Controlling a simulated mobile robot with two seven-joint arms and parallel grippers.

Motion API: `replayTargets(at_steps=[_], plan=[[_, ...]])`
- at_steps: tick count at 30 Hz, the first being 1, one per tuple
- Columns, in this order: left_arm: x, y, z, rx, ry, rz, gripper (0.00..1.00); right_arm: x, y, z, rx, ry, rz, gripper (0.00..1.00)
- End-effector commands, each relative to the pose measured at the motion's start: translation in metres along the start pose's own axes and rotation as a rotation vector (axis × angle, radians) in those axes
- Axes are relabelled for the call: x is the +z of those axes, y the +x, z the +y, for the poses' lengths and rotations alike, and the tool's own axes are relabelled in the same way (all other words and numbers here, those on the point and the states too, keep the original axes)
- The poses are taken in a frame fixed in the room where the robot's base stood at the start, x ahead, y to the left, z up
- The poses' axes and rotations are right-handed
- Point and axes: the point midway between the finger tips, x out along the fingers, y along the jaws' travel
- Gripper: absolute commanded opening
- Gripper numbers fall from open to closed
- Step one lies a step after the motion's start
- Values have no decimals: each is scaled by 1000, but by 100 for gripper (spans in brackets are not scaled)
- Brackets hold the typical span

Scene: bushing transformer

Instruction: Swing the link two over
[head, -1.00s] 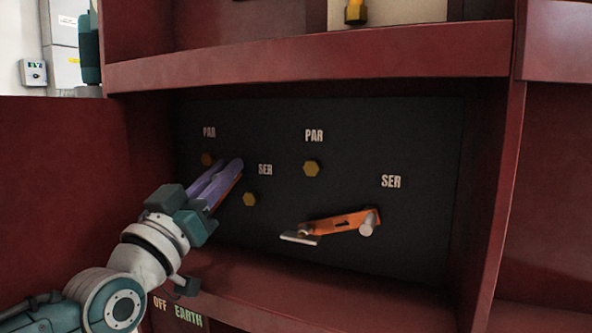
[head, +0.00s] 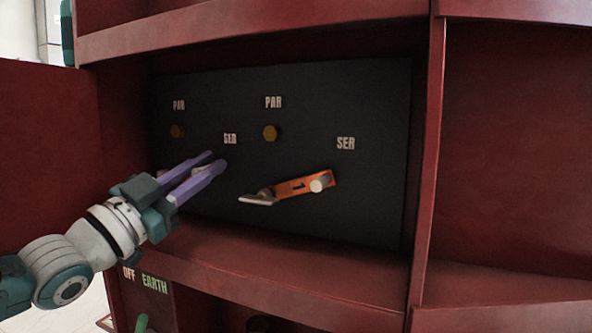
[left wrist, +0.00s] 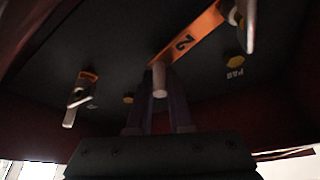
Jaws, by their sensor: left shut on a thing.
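Link two (left wrist: 187,42), an orange bar marked 2, shows in the left wrist view with a pale round knob (left wrist: 159,80) at its near end. A white flat piece (left wrist: 250,25) is at its far end. My left gripper (head: 215,163) has purple fingers, shut on that knob in front of the dark panel. In the head view its fingers mostly hide link two. The other orange link (head: 291,188) is on the panel to the right, with a pale knob (head: 321,182) at its right end and a flat white piece (head: 257,198) at its left.
The dark panel (head: 345,100) carries brass bolts under the left PAR (head: 177,131) and middle PAR (head: 270,133) labels. SER labels (head: 230,139) (head: 345,143) sit lower. The red cabinet has a side wall (head: 423,150) and a lower ledge (head: 290,262).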

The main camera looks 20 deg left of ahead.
Motion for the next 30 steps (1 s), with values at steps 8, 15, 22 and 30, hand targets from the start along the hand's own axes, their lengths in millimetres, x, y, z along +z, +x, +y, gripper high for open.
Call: replayTargets(at_steps=[8,15,22,30], plan=[[12,-5,4,10,4,-35,0,0,1,0,0,-1,0,38],[12,-5,4,10,3,-35,32,1,2,0,1,-2,-1,38],[11,-5,4,9,3,-33,49,1,1,0,2,-3,-1,38],[8,-7,3,8,3,-27,49,0,-1,1,2,-4,-1,38]])
